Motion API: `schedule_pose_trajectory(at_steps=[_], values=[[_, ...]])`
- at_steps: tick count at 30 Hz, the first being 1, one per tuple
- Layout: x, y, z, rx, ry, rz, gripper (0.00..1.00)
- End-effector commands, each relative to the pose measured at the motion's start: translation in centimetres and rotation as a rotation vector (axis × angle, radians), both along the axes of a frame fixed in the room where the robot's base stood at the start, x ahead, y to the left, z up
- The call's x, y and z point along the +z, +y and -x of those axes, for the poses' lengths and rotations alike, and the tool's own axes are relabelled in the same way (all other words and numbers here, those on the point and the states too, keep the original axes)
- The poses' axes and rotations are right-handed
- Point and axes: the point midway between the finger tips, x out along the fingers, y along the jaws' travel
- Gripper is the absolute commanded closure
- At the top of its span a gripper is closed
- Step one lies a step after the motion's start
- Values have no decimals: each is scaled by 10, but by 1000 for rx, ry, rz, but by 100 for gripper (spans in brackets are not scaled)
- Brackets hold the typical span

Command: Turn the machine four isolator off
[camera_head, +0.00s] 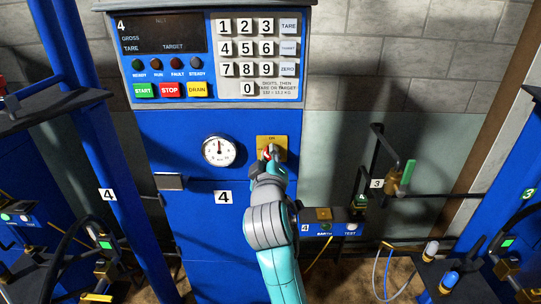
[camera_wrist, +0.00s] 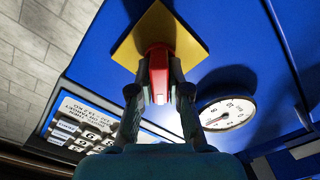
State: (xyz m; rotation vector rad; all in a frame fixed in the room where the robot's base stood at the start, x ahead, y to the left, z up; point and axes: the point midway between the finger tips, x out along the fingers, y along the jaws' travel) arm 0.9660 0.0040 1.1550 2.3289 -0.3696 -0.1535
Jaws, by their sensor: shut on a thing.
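The machine four isolator is a red handle on a yellow square plate (camera_head: 265,141), fixed to the blue front of machine 4 below its keypad. In the wrist view the red handle (camera_wrist: 158,72) stands out from the yellow plate (camera_wrist: 190,38). My gripper (camera_head: 270,158) reaches up to the isolator from below and covers most of its handle in the head view. In the wrist view my gripper (camera_wrist: 159,98) has one finger on each side of the red handle and is shut on it. The "ON" mark shows at the plate's top; the handle's exact angle is hard to tell.
A round gauge (camera_head: 219,151) sits left of the isolator. Above are the keypad (camera_head: 254,48), a dark display (camera_head: 160,34) and the START, STOP and DRAIN buttons. A green-handled valve (camera_head: 407,173) by a "3" tag stands right. A small grey box (camera_head: 170,181) juts out at left.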

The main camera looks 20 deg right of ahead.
Motion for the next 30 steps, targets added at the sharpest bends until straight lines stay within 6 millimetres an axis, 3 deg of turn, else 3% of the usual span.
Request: schedule_pose_trajectory(at_steps=[18, 30], values=[[-4, 2, -1, 1, 174, 529, 100], [-6, 3, -1, 2, 237, 721, 100]])
